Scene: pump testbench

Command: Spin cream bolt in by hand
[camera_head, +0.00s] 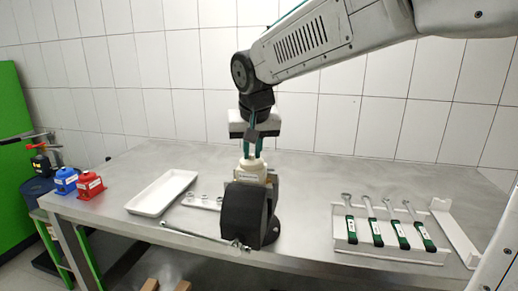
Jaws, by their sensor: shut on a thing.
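My gripper (252,153) reaches straight down from the arm, its two green-sided fingers close together over the top of a cream pump part (252,172). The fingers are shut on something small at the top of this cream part. I take it to be the cream bolt, but it is mostly hidden between the fingertips and too small to make out. How deep it sits cannot be told. The cream part stands upright behind a black block-like mount (243,216) near the front of the metal table.
A white tray (162,192) lies left on the table (310,175), near a small holder (203,203). A long metal tool (200,235) lies along the front edge. Several green-handled wrenches (376,232) lie in a rack at right. Blue (66,180) and red (90,186) units stand far left.

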